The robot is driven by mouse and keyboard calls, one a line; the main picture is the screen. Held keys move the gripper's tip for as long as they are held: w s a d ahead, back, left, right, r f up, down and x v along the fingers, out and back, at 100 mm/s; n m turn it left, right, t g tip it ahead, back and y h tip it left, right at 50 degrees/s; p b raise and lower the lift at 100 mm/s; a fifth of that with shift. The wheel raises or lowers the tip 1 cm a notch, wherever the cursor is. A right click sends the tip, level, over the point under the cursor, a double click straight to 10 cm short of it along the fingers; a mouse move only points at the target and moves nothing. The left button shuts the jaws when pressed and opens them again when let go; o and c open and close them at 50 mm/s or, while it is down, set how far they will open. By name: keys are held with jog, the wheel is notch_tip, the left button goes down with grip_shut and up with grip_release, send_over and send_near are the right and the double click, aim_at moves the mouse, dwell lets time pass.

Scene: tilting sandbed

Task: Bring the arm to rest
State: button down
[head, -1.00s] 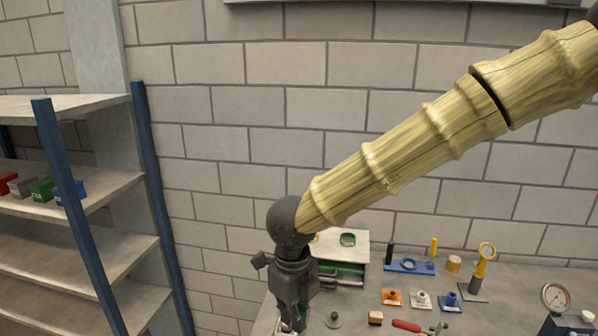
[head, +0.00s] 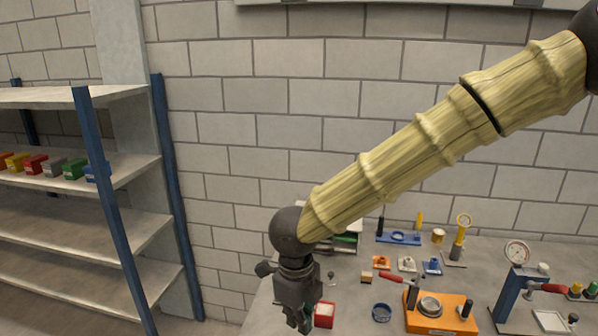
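My arm, clad in ribbed bamboo-like sleeves, reaches from the upper right down to the lower left in the head view. My gripper (head: 302,318) is dark grey and points downward over the left part of the workbench (head: 352,300). Its fingertips are small and partly lost against the bench and a red box (head: 324,314) just to the right, so I cannot tell whether they are open or shut. I cannot tell whether it touches the red box.
A blue-posted shelf (head: 130,230) with several coloured boxes stands at the left.

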jog(key=s+d+f+n+t+h+b, duration=0.15)
jog(key=d+f+n, duration=0.3)
jog(key=f, duration=0.65)
jog(key=s+d+f+n+b, duration=0.1)
jog(key=d+f+n+b, duration=0.4)
jog(key=f, duration=0.6)
jog(key=s+d+f+n+t+h, duration=0.1)
jog(key=d+f+n, duration=0.2)
jog(key=d+f, duration=0.6)
jog(key=s+d+f+n+g+y+b, duration=0.1)
jog(key=s+d+f+n+b, duration=0.1)
jog(key=s+f+n, duration=0.4)
jog(key=s+d+f+n+g+y+b, duration=0.2)
jog(key=s+f+n, duration=0.4)
jog(key=s+f, duration=0.7)
jog(key=shift+s+d+f+n+b, duration=0.2)
jog(key=shift+s+f+n+b, duration=0.15)
jog(key=shift+s+b, duration=0.55)
jog(key=shift+s, duration=0.1)
